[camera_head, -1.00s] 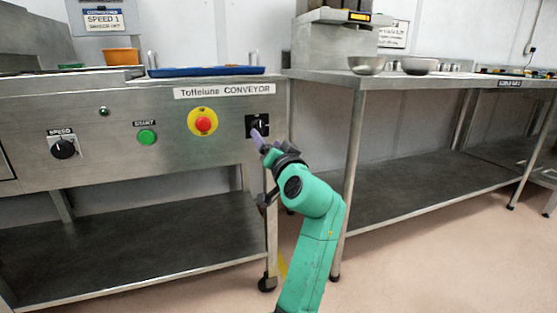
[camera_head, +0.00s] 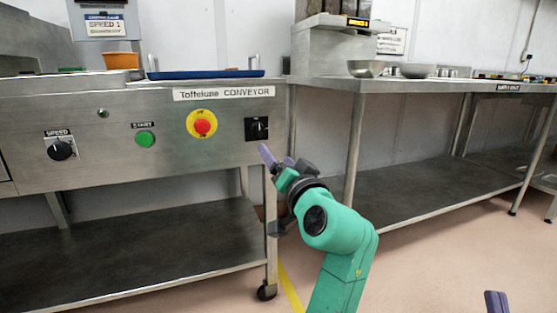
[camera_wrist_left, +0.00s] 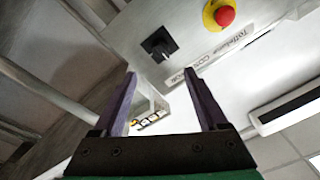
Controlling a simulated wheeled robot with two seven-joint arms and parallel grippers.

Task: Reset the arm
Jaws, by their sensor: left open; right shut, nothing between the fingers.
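My left gripper (camera_head: 278,157), purple-fingered on a green arm, is below and to the right of the black rotary switch (camera_head: 257,128) on the conveyor panel. It is open and empty, apart from the switch. In the left wrist view, its two spread fingers (camera_wrist_left: 163,100) have nothing between them, and the switch (camera_wrist_left: 159,44) shows beyond them. Of my right gripper (camera_head: 496,302), only a purple finger part shows at the bottom right edge; it is shut and nothing is near it. The rest of that arm is out of view.
The panel has a red emergency button (camera_head: 202,124), a green start button (camera_head: 145,139) and a speed knob (camera_head: 60,148). A blue tray (camera_head: 205,74) lies on top. A steel table (camera_head: 420,84) with bowls stands right. Pink floor (camera_head: 430,270) in front is clear.

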